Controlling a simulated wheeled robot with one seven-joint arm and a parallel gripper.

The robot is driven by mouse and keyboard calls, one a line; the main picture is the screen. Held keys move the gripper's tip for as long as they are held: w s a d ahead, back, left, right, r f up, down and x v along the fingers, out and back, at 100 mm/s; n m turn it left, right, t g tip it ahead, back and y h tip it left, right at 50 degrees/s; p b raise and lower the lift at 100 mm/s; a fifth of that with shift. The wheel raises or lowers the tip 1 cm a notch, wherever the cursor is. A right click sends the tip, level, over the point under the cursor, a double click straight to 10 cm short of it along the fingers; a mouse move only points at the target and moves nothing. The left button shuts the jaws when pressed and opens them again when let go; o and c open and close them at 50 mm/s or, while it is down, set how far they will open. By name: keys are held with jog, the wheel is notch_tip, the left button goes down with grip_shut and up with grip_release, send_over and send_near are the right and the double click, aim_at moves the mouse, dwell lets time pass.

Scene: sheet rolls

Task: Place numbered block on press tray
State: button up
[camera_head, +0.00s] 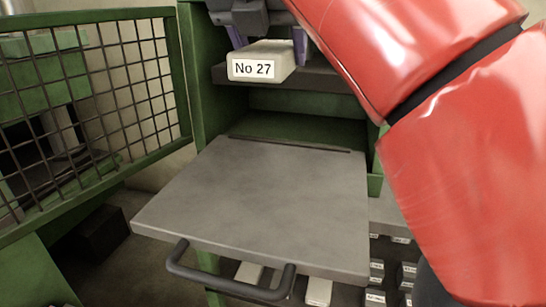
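The numbered block (262,61) is pale beige with a white label reading "No 27". It is at the top centre, above and behind the press tray. My gripper (267,42) has purple-tipped fingers on either side of the block and appears shut on it, with the label facing the camera. The press tray (262,195) is a flat grey plate pulled out from the green press, with a dark handle (230,284) at its front edge. The tray's top is bare. My red arm covers the right side of the view.
A green mesh door (95,105) stands open at the left. A dark shelf edge (320,80) of the press lies behind the block. Several labelled blocks (376,270) sit low at the right, and pale pieces (318,292) show beneath the tray.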

notch_tip(320, 180, down, 17)
jog(key=shift+f+b, duration=0.2)
jog(key=shift+b, duration=0.65)
jog(key=o, duration=1.4)
jog(key=shift+f, duration=0.1)
jog(key=shift+c, duration=0.2)
jog(key=shift+s+r, duration=0.1)
jog(key=shift+r, duration=0.25)
jog(key=p+v, duration=0.1)
jog(key=v, duration=1)
jog(key=shift+s+p, duration=0.2)
jog(key=shift+p, duration=0.15)
jog(key=shift+a+r, duration=0.15)
